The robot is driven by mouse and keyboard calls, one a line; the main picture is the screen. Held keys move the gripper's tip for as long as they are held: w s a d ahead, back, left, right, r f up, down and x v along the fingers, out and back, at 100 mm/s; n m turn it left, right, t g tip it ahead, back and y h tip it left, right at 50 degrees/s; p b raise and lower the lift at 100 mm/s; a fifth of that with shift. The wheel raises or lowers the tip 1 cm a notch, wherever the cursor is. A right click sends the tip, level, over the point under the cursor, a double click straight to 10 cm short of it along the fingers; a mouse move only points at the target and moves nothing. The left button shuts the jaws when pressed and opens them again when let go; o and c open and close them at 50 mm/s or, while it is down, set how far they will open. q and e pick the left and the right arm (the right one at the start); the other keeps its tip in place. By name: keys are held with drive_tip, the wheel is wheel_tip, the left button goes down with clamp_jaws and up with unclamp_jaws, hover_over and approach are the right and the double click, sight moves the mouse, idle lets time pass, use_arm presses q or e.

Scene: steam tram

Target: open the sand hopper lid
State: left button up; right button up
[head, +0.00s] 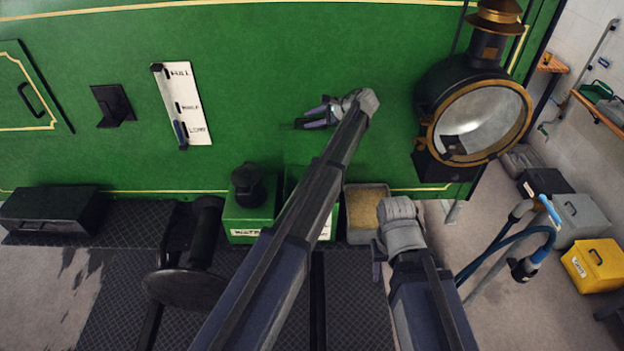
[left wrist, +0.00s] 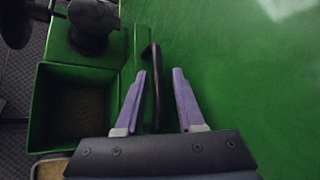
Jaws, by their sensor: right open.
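The sand hopper is an open green box, seen in the left wrist view (left wrist: 40,108), with a dark inside and brownish sand low down. Its green lid (left wrist: 126,85) appears raised at the wall side, with a black bar handle (left wrist: 153,90). My left gripper (head: 304,116) is open in front of the green wall. In the left wrist view its fingers (left wrist: 160,72) are spread, with the handle between them, nearer the left finger; contact cannot be told. In the head view my left arm hides most of the hopper. My right gripper (head: 378,262) is open, low and empty.
A green water box (head: 240,238) with a black cap (head: 247,184) stands left of the hopper. A grey bin of sand (head: 367,210) stands right of it. A big lamp (head: 475,115) juts out at upper right. A black pedestal (head: 190,280) stands at lower left.

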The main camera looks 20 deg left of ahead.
use_arm(q)
drive_tip(key=s+d+f+b, duration=0.2)
drive_tip(key=s+f+b, duration=0.25)
drive_tip(key=s, duration=0.25)
drive_tip(key=s+d+f+b, duration=0.2)
drive_tip(key=s+f+b, duration=0.25)
drive_tip(key=s, duration=0.35)
drive_tip(key=s+f+n+t+y+b, duration=0.1)
drive_tip(key=s+f+b, duration=0.1)
drive_tip(key=f+b, duration=0.3)
drive_tip(key=s+d+f+n+t+y+b, duration=0.1)
drive_tip(key=s+f+n+t+b, duration=0.1)
drive_tip(key=f+b, duration=0.4)
drive_tip(key=shift+s+d+t+y+b, duration=0.25)
drive_tip(key=shift+t+y+b, duration=0.05)
drive_tip(key=shift+b, duration=2.4)
